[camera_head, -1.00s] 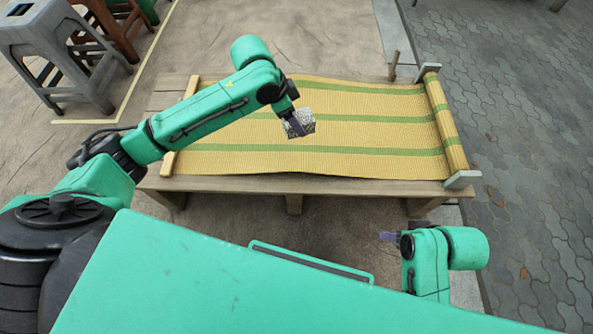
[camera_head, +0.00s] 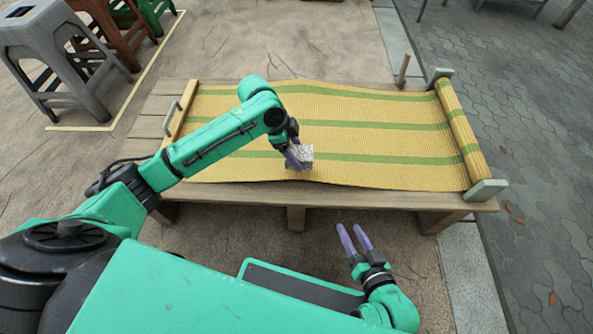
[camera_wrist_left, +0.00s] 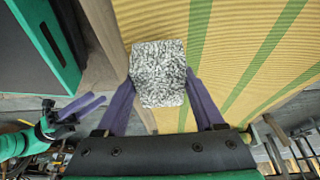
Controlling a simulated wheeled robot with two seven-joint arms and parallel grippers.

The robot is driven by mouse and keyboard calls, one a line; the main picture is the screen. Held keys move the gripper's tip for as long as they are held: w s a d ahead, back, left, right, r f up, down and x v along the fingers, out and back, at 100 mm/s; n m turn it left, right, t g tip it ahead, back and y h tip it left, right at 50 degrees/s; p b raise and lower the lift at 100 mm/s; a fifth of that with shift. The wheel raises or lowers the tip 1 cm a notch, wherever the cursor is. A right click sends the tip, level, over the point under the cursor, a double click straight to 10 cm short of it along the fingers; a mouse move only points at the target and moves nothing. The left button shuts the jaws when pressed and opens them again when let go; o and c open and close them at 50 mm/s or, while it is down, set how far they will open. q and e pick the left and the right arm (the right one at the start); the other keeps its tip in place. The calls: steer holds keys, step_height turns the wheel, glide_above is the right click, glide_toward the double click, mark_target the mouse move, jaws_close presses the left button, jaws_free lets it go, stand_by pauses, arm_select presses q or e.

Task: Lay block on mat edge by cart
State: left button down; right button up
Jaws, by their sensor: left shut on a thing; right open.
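The block (camera_head: 306,153) is a grey speckled cuboid. My left gripper (camera_head: 292,158) is shut on it, over the near part of the mat. In the left wrist view the block (camera_wrist_left: 158,72) sits between both purple fingers, with the mat behind it. Whether it touches the mat is unclear. The mat (camera_head: 380,145) is yellow woven with green stripes, spread over a low wooden platform (camera_head: 360,198), its right end rolled. My right gripper (camera_head: 354,235) is open and empty, in front of the platform. I cannot pick out a cart for certain.
Pale end brackets (camera_head: 485,191) stand at the mat's rolled right end, and a wooden bar (camera_head: 180,117) lies along its left end. A grey stool (camera_head: 62,55) stands at the upper left. The mat right of the block is bare.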

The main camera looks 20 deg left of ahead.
arm_select(q)
step_height(320, 180, down, 6)
steer(key=b, duration=0.2)
steer(key=shift+f+b, duration=0.1)
steer(key=shift+b, duration=0.3)
arm_select(e)
step_height(320, 180, down, 3)
steer(key=shift+f+t, duration=0.15)
steer(key=shift+t, duration=0.25)
arm_select(q)
jaws_free()
steer(key=shift+r, duration=0.2)
steer(key=p+v, duration=0.5)
steer(key=v, duration=0.6)
steer(key=shift+a+r+p, duration=0.25)
steer(key=shift+r+p, duration=0.1)
steer(key=shift+p, duration=0.05)
arm_select(e)
step_height(320, 180, up, 6)
steer(key=g, duration=0.1)
